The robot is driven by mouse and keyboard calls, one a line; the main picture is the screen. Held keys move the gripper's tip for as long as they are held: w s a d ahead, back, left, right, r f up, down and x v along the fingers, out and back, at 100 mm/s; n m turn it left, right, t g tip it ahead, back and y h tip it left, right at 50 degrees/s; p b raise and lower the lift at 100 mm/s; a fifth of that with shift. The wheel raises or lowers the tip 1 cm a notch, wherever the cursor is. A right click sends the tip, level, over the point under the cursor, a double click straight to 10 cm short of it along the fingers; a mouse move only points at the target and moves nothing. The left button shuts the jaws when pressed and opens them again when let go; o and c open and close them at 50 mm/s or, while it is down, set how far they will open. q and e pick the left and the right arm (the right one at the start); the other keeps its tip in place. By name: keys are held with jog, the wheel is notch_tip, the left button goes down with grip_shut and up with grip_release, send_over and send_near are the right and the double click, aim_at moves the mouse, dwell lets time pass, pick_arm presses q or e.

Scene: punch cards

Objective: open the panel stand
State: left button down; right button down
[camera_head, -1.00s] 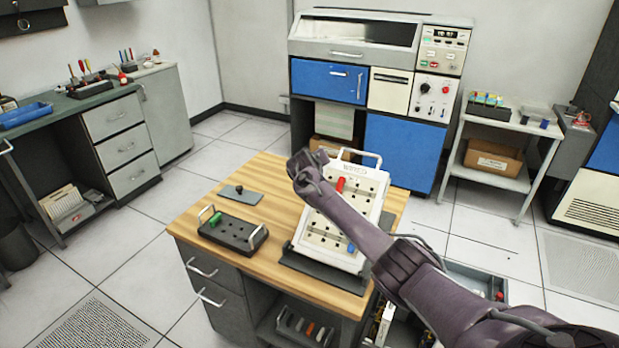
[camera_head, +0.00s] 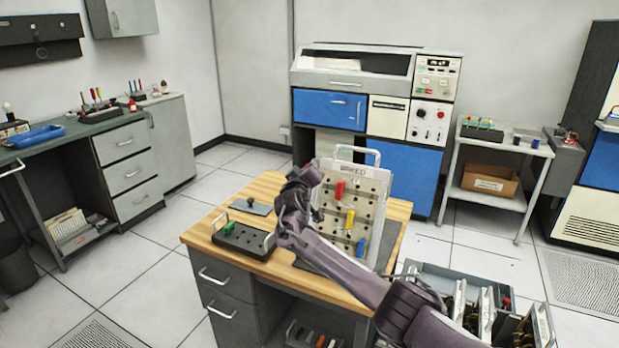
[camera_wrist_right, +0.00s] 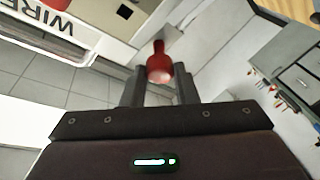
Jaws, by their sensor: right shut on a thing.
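The panel stand carries a white board (camera_head: 377,200) marked WIRED, with a red plug (camera_head: 340,190), a yellow plug (camera_head: 350,220) and a blue plug (camera_head: 361,247) in it. The board stands steeply above its dark base (camera_head: 310,266). My right gripper (camera_head: 312,183) is at the board's left side in the head view. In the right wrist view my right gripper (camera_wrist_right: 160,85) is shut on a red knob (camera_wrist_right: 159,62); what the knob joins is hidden. The board's edge (camera_wrist_right: 95,42) lies at upper left there. My left gripper is not in view.
A black block with a green plug (camera_head: 243,240) and a small grey plate (camera_head: 250,207) lie on the wooden tabletop (camera_head: 215,222). An open bin of cards (camera_head: 440,275) stands at the right. A blue-fronted machine (camera_head: 405,165) stands behind.

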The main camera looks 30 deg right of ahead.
jog(key=s+a+n+t+h+b, duration=0.1)
jog(key=s+a+t+h+b, duration=0.1)
jog(key=a, duration=0.5)
jog(key=shift+s+a+f+t, duration=0.15)
jog(key=shift+s+a+t, duration=0.25)
jog(key=shift+s, duration=0.8)
jog(key=shift+f, duration=0.15)
jog(key=c, duration=1.5)
grip_release()
jog(key=o, duration=0.4)
jog(key=b+v, duration=0.1)
jog(key=v, duration=0.6)
jog(key=shift+s+a+f, duration=0.1)
jog(key=shift+s+a, duration=0.15)
jog(key=shift+s, duration=0.05)
